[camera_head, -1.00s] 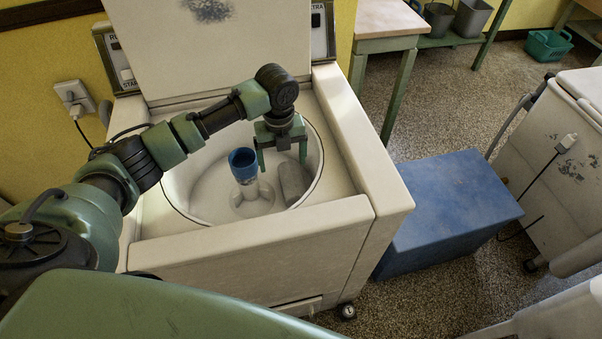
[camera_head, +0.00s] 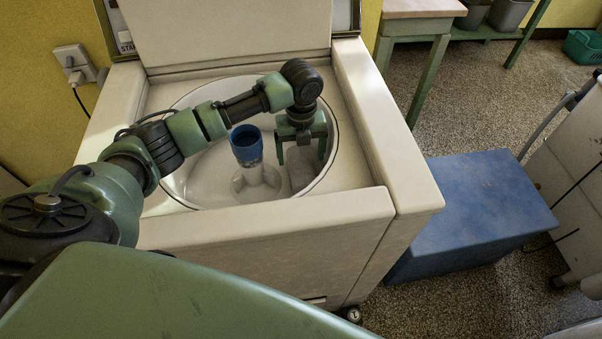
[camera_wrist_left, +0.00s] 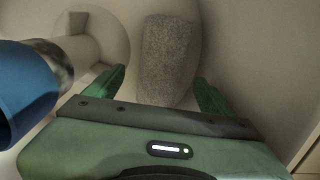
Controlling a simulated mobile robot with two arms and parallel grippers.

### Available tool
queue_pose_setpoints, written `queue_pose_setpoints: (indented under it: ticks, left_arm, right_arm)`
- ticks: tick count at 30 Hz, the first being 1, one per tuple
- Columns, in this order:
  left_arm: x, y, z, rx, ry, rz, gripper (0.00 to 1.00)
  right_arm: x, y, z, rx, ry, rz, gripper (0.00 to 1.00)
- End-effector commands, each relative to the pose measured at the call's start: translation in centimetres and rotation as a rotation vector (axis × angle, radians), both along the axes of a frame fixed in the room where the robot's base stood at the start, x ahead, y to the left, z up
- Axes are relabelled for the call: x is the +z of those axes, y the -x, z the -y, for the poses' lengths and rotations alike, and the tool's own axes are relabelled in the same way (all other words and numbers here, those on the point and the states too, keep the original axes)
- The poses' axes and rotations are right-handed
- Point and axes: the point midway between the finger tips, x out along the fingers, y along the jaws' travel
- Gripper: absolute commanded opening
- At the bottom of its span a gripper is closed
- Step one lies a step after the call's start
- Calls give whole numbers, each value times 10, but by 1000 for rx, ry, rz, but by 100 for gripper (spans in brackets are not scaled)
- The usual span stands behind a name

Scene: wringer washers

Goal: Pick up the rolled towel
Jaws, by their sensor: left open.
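The rolled towel (camera_head: 301,172) is a grey roll inside the washer tub (camera_head: 210,178), to the right of the blue-topped agitator (camera_head: 246,146). My left gripper (camera_head: 301,158) is open and inside the tub opening, above the towel; it hides part of the towel in the head view. In the left wrist view the towel (camera_wrist_left: 167,60) lies ahead of and between the two green fingers of the gripper (camera_wrist_left: 160,85), apart from both as far as I can see. My right gripper is not in view.
The agitator's blue cap (camera_wrist_left: 25,90) is close on the left in the wrist view. The tub wall is close on the right. The washer's raised lid (camera_head: 230,30) stands behind my arm. A blue box (camera_head: 480,210) sits on the floor to the right.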

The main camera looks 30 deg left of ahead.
Motion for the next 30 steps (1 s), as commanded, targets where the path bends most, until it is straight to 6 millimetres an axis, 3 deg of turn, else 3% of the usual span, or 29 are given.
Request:
queue_pose_setpoints:
  ticks: [15,23,25,30]
  left_arm:
    - [-66,3,2,0,-1,-1,84]
    - [-70,3,2,-1,-1,2,84]
    - [-70,3,2,-1,-1,1,73]
    - [-70,3,2,-1,-1,1,26]
  right_arm:
    - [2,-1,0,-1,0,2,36]
    - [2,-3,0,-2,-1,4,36]
    - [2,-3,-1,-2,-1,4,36]
    - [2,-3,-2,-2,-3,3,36]
